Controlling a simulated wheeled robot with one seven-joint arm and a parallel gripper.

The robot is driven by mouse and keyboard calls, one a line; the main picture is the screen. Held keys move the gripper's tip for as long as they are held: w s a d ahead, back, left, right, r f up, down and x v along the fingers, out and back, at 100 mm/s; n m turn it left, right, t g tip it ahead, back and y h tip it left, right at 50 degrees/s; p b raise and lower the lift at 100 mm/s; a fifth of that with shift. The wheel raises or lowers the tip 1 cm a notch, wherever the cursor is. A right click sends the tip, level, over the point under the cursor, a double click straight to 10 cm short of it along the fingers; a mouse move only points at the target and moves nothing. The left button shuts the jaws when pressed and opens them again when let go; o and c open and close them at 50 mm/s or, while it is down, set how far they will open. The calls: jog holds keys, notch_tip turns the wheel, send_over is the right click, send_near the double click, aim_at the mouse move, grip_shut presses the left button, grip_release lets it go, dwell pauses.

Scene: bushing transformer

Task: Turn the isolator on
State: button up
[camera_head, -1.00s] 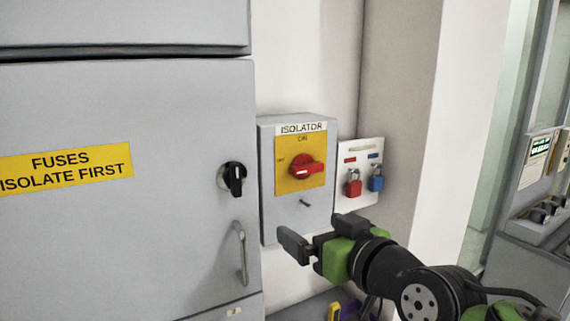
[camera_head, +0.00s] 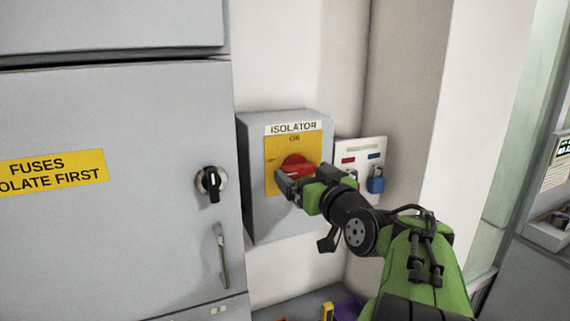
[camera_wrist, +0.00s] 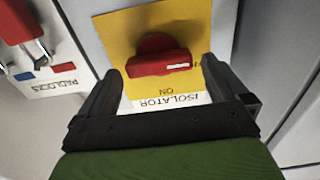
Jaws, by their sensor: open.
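The isolator (camera_head: 258,205) is a grey wall box with a yellow plate and a red rotary handle (camera_head: 295,161). The handle appears roughly horizontal, with "ON" marked at the top of the plate. In the wrist view, which looks upside down, the red handle (camera_wrist: 158,62) lies crosswise between and just beyond my fingertips. My gripper (camera_head: 290,184) is in front of the plate at handle height and hides the handle's lower part in the head view. In the wrist view my gripper (camera_wrist: 158,72) is open, one finger on each side of the handle. I cannot tell whether a finger touches it.
A grey cabinet with a black knob (camera_head: 211,184) and a door handle (camera_head: 222,255) stands left of the isolator. A padlock board (camera_head: 361,148) with a blue padlock (camera_head: 376,180) is close on the right; my arm partly covers it. A red padlock (camera_wrist: 22,22) shows in the wrist view.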

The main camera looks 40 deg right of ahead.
jog(key=shift+x, duration=1.1)
jog(key=shift+s, duration=0.1)
jog(key=c, duration=0.9)
